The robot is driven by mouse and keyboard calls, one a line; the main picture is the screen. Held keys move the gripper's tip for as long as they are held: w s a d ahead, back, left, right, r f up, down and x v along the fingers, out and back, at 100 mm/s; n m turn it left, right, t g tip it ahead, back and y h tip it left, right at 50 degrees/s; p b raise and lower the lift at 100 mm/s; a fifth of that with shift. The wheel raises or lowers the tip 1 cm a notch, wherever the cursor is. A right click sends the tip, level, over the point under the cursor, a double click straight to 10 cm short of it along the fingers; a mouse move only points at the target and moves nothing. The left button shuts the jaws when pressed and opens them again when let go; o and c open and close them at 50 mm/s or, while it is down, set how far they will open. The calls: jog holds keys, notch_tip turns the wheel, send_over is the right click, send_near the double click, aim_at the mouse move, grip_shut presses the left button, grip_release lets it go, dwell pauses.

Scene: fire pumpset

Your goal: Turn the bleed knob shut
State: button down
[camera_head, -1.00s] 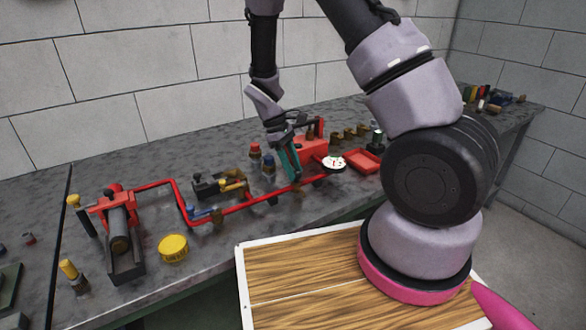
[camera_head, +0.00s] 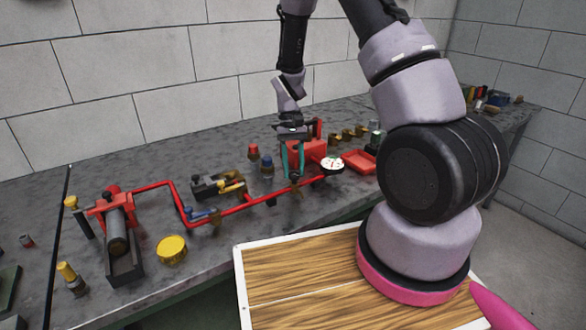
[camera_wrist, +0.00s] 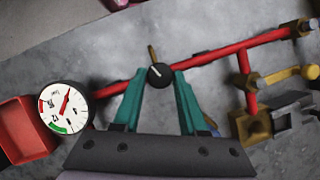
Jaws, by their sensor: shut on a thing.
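The bleed knob (camera_wrist: 160,75) is a small round black knob with a white pointer line, on the red pipe in the wrist view. A short brass stem sticks out beyond it. My gripper (camera_wrist: 160,73) has its two teal fingers on either side of the knob, shut on it. In the head view my gripper (camera_head: 293,174) points down at the red pipe (camera_head: 240,209), left of the gauge. The knob cannot be made out there behind the fingers.
The white-faced gauge (camera_wrist: 66,108) is close on the left in the wrist view, by a red tray (camera_wrist: 22,130). Yellow-handled and blue-handled valves sit further along the pipe. A yellow round cap (camera_head: 172,249) lies on the bench.

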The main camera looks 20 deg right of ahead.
jog(key=m, duration=0.2)
jog(key=m+y, duration=0.1)
jog(key=m, duration=0.1)
jog(key=shift+d+t+y, duration=0.15)
jog(key=shift+t+y, duration=0.15)
dwell(0.5)
jog(key=shift+c, duration=2.2)
grip_release()
jog(key=v, duration=1)
jog(key=shift+r, duration=0.4)
jog(key=shift+w+d, duration=0.15)
